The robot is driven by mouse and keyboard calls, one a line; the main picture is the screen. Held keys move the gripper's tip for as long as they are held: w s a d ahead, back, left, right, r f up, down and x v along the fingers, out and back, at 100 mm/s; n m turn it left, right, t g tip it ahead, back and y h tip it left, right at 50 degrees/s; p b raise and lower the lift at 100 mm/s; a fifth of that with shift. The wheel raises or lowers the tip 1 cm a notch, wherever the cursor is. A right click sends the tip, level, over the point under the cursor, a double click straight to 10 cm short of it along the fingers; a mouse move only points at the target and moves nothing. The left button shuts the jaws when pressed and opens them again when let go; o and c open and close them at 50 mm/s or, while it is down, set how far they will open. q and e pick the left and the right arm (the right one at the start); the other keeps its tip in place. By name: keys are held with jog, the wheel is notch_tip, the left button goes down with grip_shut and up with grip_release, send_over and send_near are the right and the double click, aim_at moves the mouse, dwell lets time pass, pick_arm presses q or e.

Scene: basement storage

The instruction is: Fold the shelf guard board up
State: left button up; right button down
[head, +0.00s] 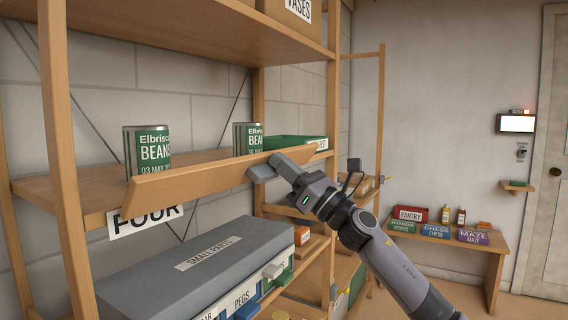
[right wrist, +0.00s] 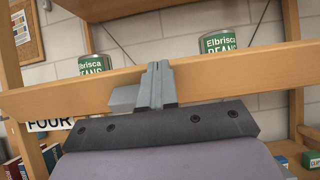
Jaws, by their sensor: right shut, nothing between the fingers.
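The guard board (head: 205,181) is a long wooden plank along the front edge of the shelf (head: 90,188) marked FOUR. It stands up at a slant, its top edge leaning outward, and hides the lower part of a bean can. It crosses the right wrist view (right wrist: 225,73). My right gripper (head: 266,167) is shut and empty at the outer face of the board, near its right end. Its closed fingers overlap the board in the right wrist view (right wrist: 155,82); I cannot tell if they touch it. My left gripper is not in view.
Two green bean cans (head: 147,152) (head: 246,138) and a green tray (head: 291,143) stand on the shelf behind the board. A grey Small Parts box (head: 205,265) lies below. Shelf posts (head: 62,150) flank the board. A low table with boxed games (head: 440,230) stands back right.

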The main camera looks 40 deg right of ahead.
aim_at(270, 152)
jog(key=r+p, duration=0.1)
jog(key=w+r+g+p, duration=0.1)
jog(key=p, duration=0.1)
jog(key=shift+w+a+r, duration=0.25)
jog(key=shift+w+a, duration=0.05)
jog(key=shift+p+x, duration=0.45)
jog(key=shift+x, duration=0.45)
jog(key=shift+f, duration=0.1)
